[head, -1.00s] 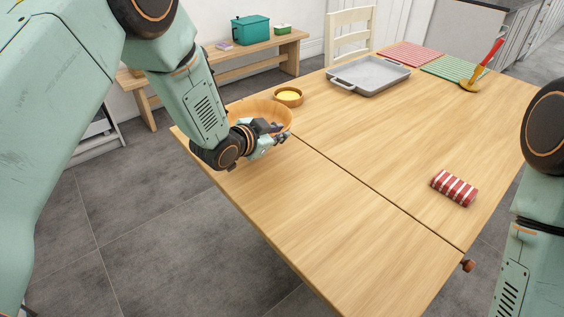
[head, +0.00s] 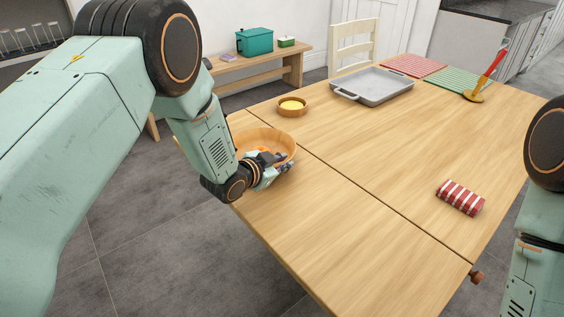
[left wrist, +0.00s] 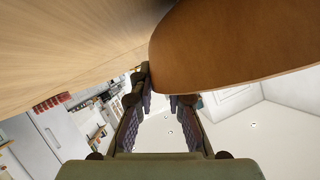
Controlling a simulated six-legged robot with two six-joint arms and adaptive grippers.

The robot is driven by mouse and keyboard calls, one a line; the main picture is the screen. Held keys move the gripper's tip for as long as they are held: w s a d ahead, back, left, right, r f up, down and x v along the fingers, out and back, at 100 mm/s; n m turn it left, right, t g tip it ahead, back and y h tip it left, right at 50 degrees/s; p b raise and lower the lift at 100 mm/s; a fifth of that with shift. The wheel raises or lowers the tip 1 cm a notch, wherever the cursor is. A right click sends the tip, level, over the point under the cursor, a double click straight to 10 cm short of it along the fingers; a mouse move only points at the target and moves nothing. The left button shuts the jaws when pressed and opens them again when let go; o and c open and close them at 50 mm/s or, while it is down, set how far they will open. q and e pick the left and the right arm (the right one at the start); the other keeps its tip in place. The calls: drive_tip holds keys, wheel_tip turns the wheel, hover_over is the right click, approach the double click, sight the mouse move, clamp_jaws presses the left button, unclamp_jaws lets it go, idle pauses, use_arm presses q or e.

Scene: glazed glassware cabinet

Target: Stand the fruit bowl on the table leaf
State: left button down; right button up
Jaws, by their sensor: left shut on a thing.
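The fruit bowl (head: 282,140) is a wide orange-brown wooden bowl at the far left end of the table leaf (head: 330,230), which is the near-left part of the table. My left gripper (head: 278,162) is shut on the bowl's near side. In the left wrist view the bowl's smooth outer wall (left wrist: 235,50) fills the upper right, by the fingertips of the left gripper (left wrist: 163,85). The bowl looks roughly upright. I cannot tell whether its base touches the leaf, as the gripper and wrist hide its lower part. My right gripper is out of view.
A small bowl with yellow contents (head: 292,106) stands just behind the fruit bowl. Farther back are a grey tray (head: 372,86), a red mat (head: 415,65) and a green mat (head: 458,80). A striped cloth (head: 460,198) lies at right. The leaf's near part is clear.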

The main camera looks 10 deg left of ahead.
use_arm(q)
drive_tip(key=c, duration=1.7)
unclamp_jaws()
drive_tip(key=o, duration=0.4)
drive_tip(key=shift+w+f, duration=0.1)
drive_tip(key=shift+c, duration=0.2)
drive_tip(key=shift+r, duration=0.35)
drive_tip(key=p+v, duration=0.2)
drive_tip(key=v, duration=1)
drive_tip(key=shift+p, duration=0.3)
drive_tip(key=shift+f, duration=0.15)
